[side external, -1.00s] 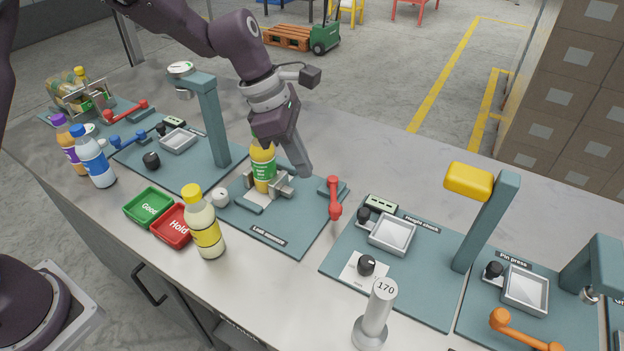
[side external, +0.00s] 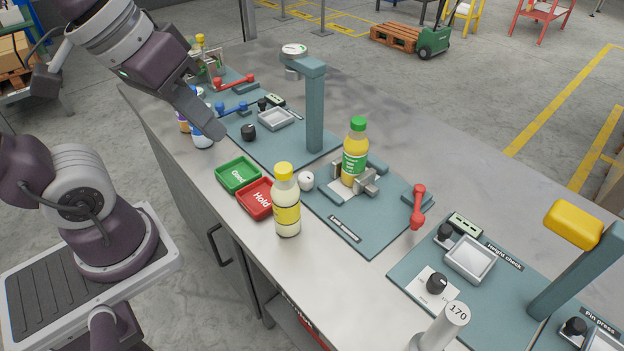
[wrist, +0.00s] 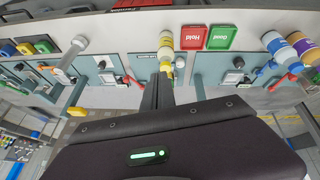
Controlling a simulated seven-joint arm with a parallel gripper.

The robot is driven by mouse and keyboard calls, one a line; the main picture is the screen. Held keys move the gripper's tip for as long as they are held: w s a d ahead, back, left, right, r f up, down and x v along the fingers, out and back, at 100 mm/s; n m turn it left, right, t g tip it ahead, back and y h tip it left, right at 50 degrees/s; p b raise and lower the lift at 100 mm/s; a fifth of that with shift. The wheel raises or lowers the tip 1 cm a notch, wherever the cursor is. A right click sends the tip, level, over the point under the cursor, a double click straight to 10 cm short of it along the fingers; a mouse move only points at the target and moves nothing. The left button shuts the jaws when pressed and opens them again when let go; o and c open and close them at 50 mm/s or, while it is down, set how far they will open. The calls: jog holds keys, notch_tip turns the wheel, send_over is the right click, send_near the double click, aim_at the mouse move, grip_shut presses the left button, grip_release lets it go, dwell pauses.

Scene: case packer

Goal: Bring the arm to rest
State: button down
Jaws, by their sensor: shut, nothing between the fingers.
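My gripper (side external: 209,122) is shut and empty, raised in the air over the left part of the bench in the side view. Its finger end overlaps the white bottle with the blue label (side external: 203,139) in the picture; I cannot tell the gap between them. In the wrist view my shut fingers (wrist: 158,90) point toward the bench. A yellow bottle with a green cap (side external: 355,155) stands upright between the jaws of the clamp on the leak station plate (side external: 350,229). The red handle (side external: 418,205) is at that plate's right.
A pale yellow bottle (side external: 287,212) stands by the red Hold tray (side external: 257,199) and green Good tray (side external: 238,175). The teal post (side external: 315,110), the yellow-topped press (side external: 574,226) and the 170 cylinder (side external: 446,325) stand up from the bench. The front bench strip is mostly clear.

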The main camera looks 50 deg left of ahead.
jog(key=shift+s+a+f+m+y, duration=0.25)
jog(key=shift+s+a+m, duration=0.1)
jog(key=shift+s+m, duration=0.2)
jog(key=shift+s+a+f+m+y, duration=0.2)
jog(key=shift+s+a+m, duration=0.1)
jog(key=shift+s+m, duration=0.25)
